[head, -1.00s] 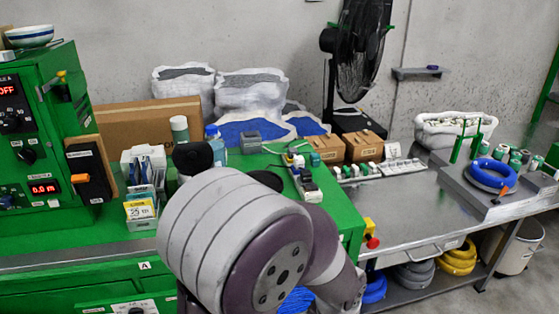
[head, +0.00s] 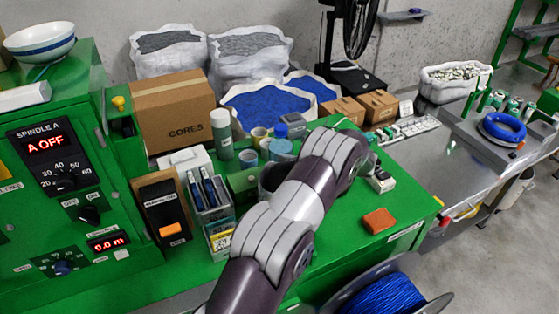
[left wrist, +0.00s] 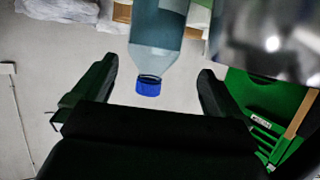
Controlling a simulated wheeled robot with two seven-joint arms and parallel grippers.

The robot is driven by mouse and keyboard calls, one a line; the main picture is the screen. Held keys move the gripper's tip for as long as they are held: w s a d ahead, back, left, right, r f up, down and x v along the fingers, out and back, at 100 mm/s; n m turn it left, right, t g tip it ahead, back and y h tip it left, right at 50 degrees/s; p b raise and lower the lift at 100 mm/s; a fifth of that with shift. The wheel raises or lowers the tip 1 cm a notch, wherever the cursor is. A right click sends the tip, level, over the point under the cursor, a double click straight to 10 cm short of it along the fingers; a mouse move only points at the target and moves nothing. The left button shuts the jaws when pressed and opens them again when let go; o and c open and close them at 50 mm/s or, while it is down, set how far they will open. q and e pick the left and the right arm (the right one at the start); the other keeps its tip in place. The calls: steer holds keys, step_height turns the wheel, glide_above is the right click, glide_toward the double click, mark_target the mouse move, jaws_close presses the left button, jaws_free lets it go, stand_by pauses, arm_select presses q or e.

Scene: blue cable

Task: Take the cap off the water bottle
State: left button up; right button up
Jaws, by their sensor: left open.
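The water bottle (left wrist: 158,30) is pale blue and see-through with a blue cap (left wrist: 148,88). In the left wrist view it appears cap-down in the picture, and the cap is on it. I see no finger touching the cap. In the head view my arm largely hides this gripper. My right gripper is not in view.
A green and white cylinder (head: 221,134) and tape rolls stand near the bottle. A cardboard box (head: 173,108) and sacks are behind. A box of pens (head: 208,197) is at left. An orange block (head: 379,220) lies on the clear bench front at right.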

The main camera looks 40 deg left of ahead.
mark_target(277, 141)
arm_select(q)
steer(key=shift+w+a+f+p, duration=0.2)
steer(key=shift+w+a+p, duration=0.1)
steer(key=shift+a, duration=0.2)
steer(key=shift+w+a+f+p, duration=0.2)
steer(key=shift+w+a, duration=0.1)
steer(key=shift+a, duration=0.2)
steer(key=p+x, duration=0.1)
steer(key=x, duration=0.1)
steer(key=p+x, duration=0.1)
steer(key=x, duration=0.1)
steer(key=r+p+x, duration=0.1)
steer(key=x, duration=0.1)
steer(key=shift+s+a+f, duration=0.1)
steer(key=shift+s+a, duration=0.1)
steer(key=shift+a, duration=0.35)
steer(key=shift+a+f, duration=0.15)
steer(key=shift+w+f, duration=0.2)
steer(key=shift+w, duration=0.05)
steer(key=shift+s+a, duration=0.1)
steer(key=c, duration=1.7)
steer(key=shift+r, duration=0.15)
jaws_close()
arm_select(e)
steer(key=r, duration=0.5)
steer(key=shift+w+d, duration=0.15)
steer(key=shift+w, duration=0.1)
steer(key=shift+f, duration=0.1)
